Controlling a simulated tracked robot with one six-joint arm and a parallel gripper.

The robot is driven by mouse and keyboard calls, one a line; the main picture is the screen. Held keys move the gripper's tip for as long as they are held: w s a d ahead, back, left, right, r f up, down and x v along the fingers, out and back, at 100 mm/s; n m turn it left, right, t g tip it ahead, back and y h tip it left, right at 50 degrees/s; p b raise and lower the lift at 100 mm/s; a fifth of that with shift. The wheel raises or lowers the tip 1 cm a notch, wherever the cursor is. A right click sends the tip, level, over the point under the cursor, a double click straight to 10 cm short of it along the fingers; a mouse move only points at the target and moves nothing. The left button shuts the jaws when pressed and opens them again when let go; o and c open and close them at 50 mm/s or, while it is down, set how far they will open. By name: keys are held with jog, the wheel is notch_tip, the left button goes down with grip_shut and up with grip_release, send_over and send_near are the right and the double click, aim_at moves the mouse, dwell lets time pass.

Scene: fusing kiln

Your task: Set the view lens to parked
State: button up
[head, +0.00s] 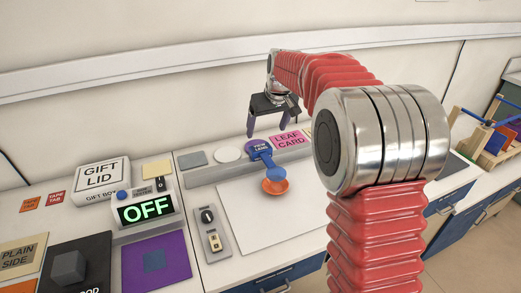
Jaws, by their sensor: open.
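The view lens is a blue swing arm (267,160) with a round pivot labelled "VIEW LENS" (259,147) at its back end. An orange round cup or ring (276,185) is at its front end, over the white panel (262,225). The arm points toward the front and slightly right. My gripper (274,127) is open, its dark fingers pointing down, around or behind the back end of the lens in the picture. I cannot tell its exact height or whether it touches anything. Nothing shows between the fingers.
A grey ledge (205,174) behind the panel carries a pink "LEAF CARD" (289,141) and a white disc (228,154). Left are an "OFF" display (146,209), a switch plate (211,230) and a "GIFT LID" box (101,175). A rack (492,140) stands far right.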

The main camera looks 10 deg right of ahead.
aim_at(261, 148)
jog(key=shift+f, duration=0.1)
jog(key=x, duration=1.3)
jog(key=shift+w+f, duration=0.1)
jog(key=shift+f, duration=0.15)
jog(key=shift+c, duration=0.3)
